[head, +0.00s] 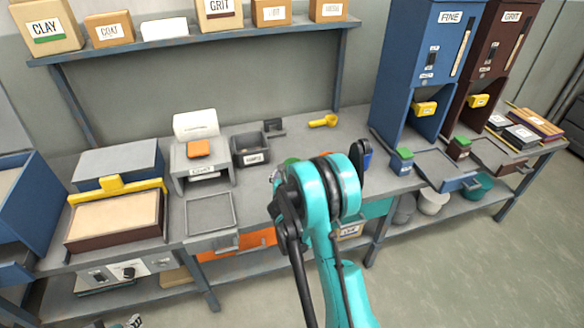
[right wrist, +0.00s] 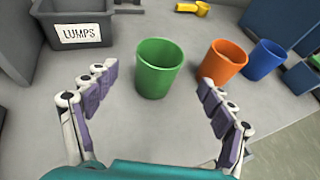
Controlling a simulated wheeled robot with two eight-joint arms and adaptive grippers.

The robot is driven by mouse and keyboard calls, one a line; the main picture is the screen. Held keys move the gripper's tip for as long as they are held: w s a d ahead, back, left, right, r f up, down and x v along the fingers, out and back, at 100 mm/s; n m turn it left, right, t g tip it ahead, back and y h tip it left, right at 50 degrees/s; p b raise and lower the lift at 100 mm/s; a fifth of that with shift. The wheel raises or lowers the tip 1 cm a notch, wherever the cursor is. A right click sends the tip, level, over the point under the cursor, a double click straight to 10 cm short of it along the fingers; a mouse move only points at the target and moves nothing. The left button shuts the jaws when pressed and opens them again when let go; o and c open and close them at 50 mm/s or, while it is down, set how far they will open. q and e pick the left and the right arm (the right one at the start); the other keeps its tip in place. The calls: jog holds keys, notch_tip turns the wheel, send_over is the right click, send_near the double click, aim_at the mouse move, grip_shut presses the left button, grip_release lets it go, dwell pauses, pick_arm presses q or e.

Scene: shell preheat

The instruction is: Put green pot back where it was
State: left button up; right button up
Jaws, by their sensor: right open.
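The green pot (right wrist: 159,68) stands upright on the grey bench in the right wrist view, with its open top showing. In the head view only a sliver of green (head: 291,161) shows behind my right arm. My right gripper (right wrist: 160,108) is open, with its fingers to the left and right of the near side of the pot. I see no finger touching it. An orange pot (right wrist: 223,62) and a blue pot (right wrist: 264,60) stand to its right. At the bottom edge of the head view a small part of what looks like my left gripper (head: 133,321) shows.
A grey bin labelled LUMPS (right wrist: 75,24) stands left of the green pot. A yellow scoop (head: 323,121) lies behind. The blue FINE dispenser (head: 420,75) and brown GRIT dispenser (head: 487,75) stand to the right. A grey tray (head: 209,228) lies at the bench's front.

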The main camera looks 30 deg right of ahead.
jog(key=a+r+n+t+y, duration=0.1)
jog(key=a+r+n+t, duration=0.2)
jog(key=r, duration=0.5)
jog(key=a+r+n+t, duration=0.2)
jog(key=a+r+n, duration=0.2)
jog(key=r+n, duration=0.3)
jog(key=s+a+r+n+t+y, duration=0.1)
jog(key=s+a+r+n+y, duration=0.4)
jog(key=a+r+n+y, duration=0.55)
jog(key=s+a+f+n+g, duration=0.5)
jog(key=s+a+n, duration=0.6)
jog(key=n, duration=0.5)
jog(key=s+d+f+n+g+h, duration=0.1)
jog(key=s+d+f+n+g, duration=0.1)
jog(key=s, duration=0.5)
jog(key=s+d+f+n+g+h, duration=0.2)
jog(key=s+d+f+n+g, duration=0.1)
jog(key=s+f, duration=0.3)
jog(key=s+d+n, duration=0.1)
jog(key=s, duration=0.1)
jog(key=shift+s+f+n, duration=0.3)
jog(key=shift+f+n, duration=0.05)
jog(key=shift+f, duration=0.05)
